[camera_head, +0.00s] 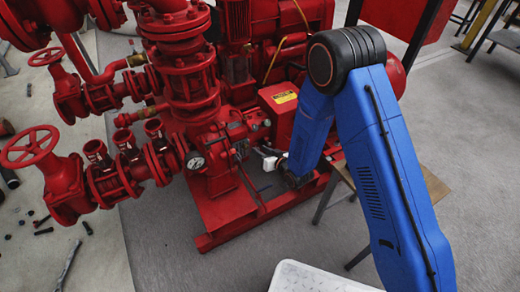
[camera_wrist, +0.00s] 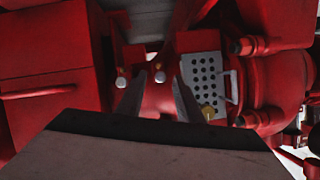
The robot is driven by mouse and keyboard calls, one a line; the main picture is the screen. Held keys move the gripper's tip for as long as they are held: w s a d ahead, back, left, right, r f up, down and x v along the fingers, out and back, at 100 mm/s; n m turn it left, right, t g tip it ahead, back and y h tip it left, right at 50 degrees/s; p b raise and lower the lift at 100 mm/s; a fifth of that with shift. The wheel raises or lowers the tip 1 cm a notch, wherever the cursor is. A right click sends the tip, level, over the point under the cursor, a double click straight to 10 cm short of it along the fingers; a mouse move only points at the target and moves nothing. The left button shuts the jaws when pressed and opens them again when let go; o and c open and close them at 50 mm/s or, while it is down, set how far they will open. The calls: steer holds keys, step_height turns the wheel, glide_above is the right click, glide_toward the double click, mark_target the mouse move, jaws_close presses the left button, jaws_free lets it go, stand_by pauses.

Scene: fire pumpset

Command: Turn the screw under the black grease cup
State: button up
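My gripper (camera_wrist: 158,78) shows in the wrist view as two dark fingers set apart, with nothing held between them. Behind the gap is a red pump part with small pale round-headed fittings (camera_wrist: 160,76), one of them near the left finger. I cannot tell whether either fitting is the screw, and I cannot make out the black grease cup. In the head view my gripper (camera_head: 292,180) is low beside the red pump housing (camera_head: 215,150), partly hidden by my blue arm. A small white part (camera_head: 270,163) is just left of it.
A grey perforated plate (camera_wrist: 205,85) and a brass-coloured piece (camera_wrist: 208,112) are close to the right finger. Red valves with handwheels (camera_head: 30,147) stand left. A wooden table (camera_head: 436,187) is behind my arm. A white tray (camera_head: 310,280) is in front.

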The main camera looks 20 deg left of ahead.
jaws_close()
steer(key=n+t+h, duration=0.1)
steer(key=n+t, duration=0.1)
steer(key=n, duration=0.2)
steer(key=s+n+t+h, duration=0.1)
steer(key=n+t, duration=0.1)
steer(key=n, duration=0.2)
steer(key=a+f+n+t+h, duration=0.1)
steer(key=n+t, duration=0.2)
steer(key=n, duration=0.1)
steer(key=shift+s+a, duration=0.1)
steer(key=shift+s, duration=0.1)
stand_by(0.7)
steer(key=shift+n, duration=0.3)
